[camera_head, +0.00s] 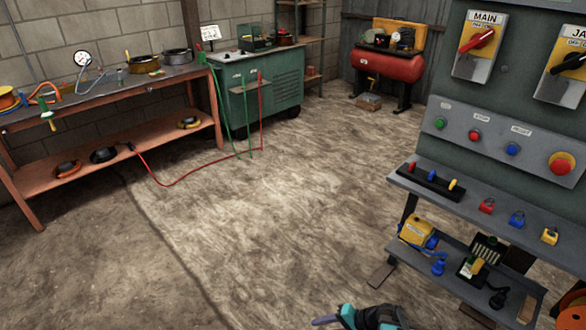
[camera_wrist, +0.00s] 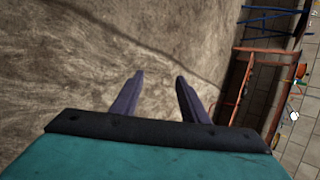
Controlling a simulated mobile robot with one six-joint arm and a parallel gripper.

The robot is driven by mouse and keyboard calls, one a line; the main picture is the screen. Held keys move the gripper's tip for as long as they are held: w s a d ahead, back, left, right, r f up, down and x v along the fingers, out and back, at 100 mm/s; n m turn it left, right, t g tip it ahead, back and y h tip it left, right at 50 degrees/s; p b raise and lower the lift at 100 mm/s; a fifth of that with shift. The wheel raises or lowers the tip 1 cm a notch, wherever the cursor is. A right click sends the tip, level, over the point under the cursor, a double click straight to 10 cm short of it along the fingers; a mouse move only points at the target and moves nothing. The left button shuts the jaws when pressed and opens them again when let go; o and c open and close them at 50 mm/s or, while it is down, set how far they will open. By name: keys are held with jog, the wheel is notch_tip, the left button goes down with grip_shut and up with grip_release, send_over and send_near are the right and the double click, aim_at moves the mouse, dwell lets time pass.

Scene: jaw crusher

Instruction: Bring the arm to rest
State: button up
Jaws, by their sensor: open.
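My gripper (camera_wrist: 160,96) shows in the wrist view with its two dark purple fingers apart and nothing between them. Bare dirt floor lies beyond the fingertips. In the head view my gripper (camera_head: 325,320) shows at the bottom edge, right of the middle, with the teal end of my arm beside it. The rest of the arm is cut off by the frame's lower edge. The gripper is in front of the control panel's lower shelf and apart from it, as far as I can tell.
The control panel (camera_head: 480,145) with its shelves (camera_head: 450,250) stands at right. A workbench (camera_head: 110,85) is at left, a green machine (camera_head: 262,90) and a red compressor (camera_head: 385,68) at the back. A red cable (camera_head: 180,180) lies on the floor. The middle floor (camera_head: 290,190) is clear.

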jog(key=s+a+n+g+h+p, duration=0.2)
jog(key=s+g, duration=0.1)
jog(key=s, duration=0.5)
jog(key=s+a+n+g+h+p, duration=0.2)
jog(key=s+n+g, duration=0.1)
jog(key=s, duration=0.4)
jog(key=s+d+g+h, duration=0.1)
jog(key=s+d+h, duration=0.4)
jog(key=d, duration=0.5)
jog(key=shift+s+g, duration=0.4)
jog(key=shift+s, duration=0.05)
